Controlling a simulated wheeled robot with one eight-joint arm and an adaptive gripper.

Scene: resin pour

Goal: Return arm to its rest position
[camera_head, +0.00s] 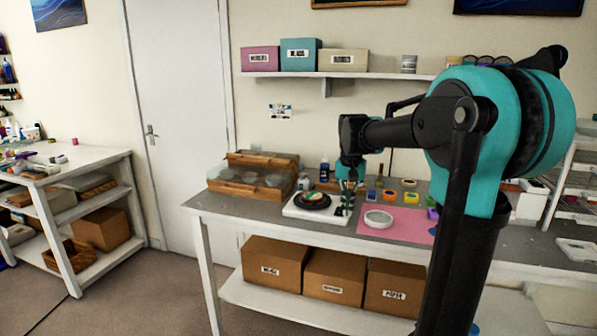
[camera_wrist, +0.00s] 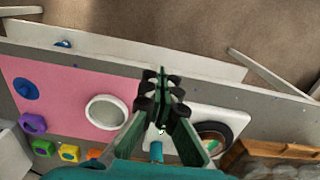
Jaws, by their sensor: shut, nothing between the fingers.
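My arm reaches over the worktable (camera_head: 250,213) in the head view. My gripper (camera_head: 347,205) points down beside a white board (camera_head: 298,213) that carries a dark round dish (camera_head: 313,201). In the wrist view my gripper (camera_wrist: 161,85) has its green fingers drawn together, with nothing between them. The white board (camera_wrist: 195,118) lies beneath and right of the fingers there, with the round dish (camera_wrist: 213,131) partly hidden by a finger. How high the tips are above the board is hard to tell.
A pink mat (camera_head: 400,231) holds a white round dish (camera_head: 379,217). Several small coloured cups, such as a yellow one (camera_wrist: 69,153), stand nearby. A wooden case (camera_head: 250,189) stands left on the table. A wall shelf (camera_head: 345,75) with boxes is above; cardboard boxes (camera_head: 334,276) are below.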

